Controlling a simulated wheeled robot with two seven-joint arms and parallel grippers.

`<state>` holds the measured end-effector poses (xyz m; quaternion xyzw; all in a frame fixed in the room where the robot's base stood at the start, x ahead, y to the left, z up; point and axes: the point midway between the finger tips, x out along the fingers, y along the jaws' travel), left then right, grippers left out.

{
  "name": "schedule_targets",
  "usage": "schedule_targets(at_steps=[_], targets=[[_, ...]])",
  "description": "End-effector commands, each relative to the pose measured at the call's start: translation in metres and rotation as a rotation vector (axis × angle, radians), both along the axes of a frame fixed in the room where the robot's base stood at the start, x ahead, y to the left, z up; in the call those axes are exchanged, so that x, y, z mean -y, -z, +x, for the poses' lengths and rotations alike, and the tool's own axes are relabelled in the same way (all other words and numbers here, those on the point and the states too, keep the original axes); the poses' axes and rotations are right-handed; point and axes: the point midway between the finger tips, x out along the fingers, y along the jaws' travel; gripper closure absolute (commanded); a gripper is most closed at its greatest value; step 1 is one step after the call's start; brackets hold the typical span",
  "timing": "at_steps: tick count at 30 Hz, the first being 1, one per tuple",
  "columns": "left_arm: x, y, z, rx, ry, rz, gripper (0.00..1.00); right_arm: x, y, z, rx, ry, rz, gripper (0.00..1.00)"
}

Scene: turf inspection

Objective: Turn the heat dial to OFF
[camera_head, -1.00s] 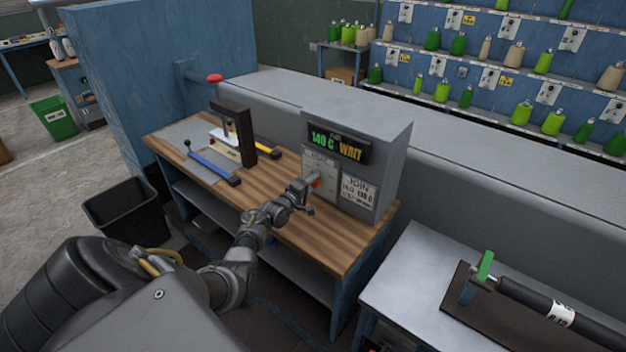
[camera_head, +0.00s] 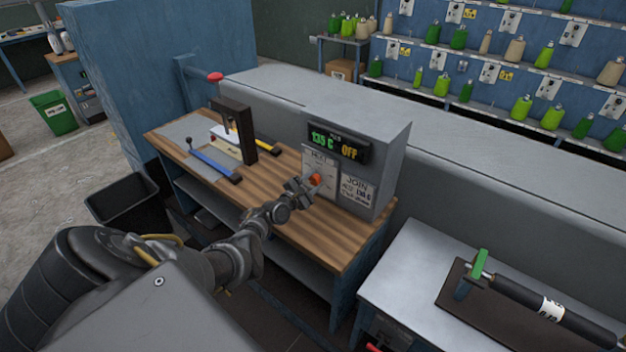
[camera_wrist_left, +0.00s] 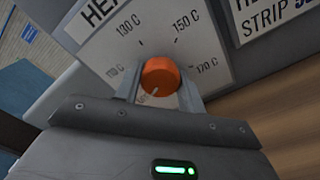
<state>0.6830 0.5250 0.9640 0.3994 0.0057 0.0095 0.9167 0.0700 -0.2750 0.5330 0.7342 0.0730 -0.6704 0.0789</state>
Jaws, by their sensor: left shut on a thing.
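The heat dial (camera_head: 316,179) is an orange-red knob on a white plate (camera_head: 320,165) on the front of a grey control box. In the left wrist view the dial (camera_wrist_left: 160,76) has a white mark pointing down and left, away from the temperature marks; the lettering beside it is partly hidden. My left gripper (camera_head: 306,187) reaches the dial from the front left. In the left wrist view its fingers (camera_wrist_left: 160,90) stand on both sides of the dial, shut on it. The display (camera_head: 338,145) reads 135 C in green and OFF in orange. My right gripper is not in view.
The box stands on a wooden bench (camera_head: 290,225) with a clamp press (camera_head: 233,130) and blue and yellow handles to its left. A grey metal table (camera_head: 400,270) with a black roller (camera_head: 525,298) is at right. A black bin (camera_head: 125,200) stands left.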

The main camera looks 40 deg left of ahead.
Motion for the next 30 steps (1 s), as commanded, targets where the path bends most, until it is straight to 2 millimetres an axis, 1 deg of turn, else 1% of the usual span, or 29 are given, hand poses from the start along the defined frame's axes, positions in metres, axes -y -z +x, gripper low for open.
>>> schedule_targets(at_steps=[1,6,11,27,28,30], targets=[[-0.0007,-0.0047,0.0014,0.008,0.0,-0.026,0.84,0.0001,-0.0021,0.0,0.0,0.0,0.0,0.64],[-0.0006,-0.0048,0.0015,0.01,-0.001,-0.103,0.84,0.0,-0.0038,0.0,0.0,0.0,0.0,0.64],[-0.0006,-0.0051,0.0016,0.012,0.001,-0.145,0.84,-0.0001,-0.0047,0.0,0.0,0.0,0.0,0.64],[-0.0008,-0.0053,0.0016,0.014,0.001,-0.165,0.84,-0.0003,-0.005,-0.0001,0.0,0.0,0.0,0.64],[-0.0008,-0.0053,0.0016,0.014,0.0,-0.165,0.57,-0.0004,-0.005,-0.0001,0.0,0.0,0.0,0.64],[-0.0008,-0.0047,0.0013,0.012,0.0,-0.165,0.48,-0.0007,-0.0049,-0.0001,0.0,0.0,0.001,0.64]])
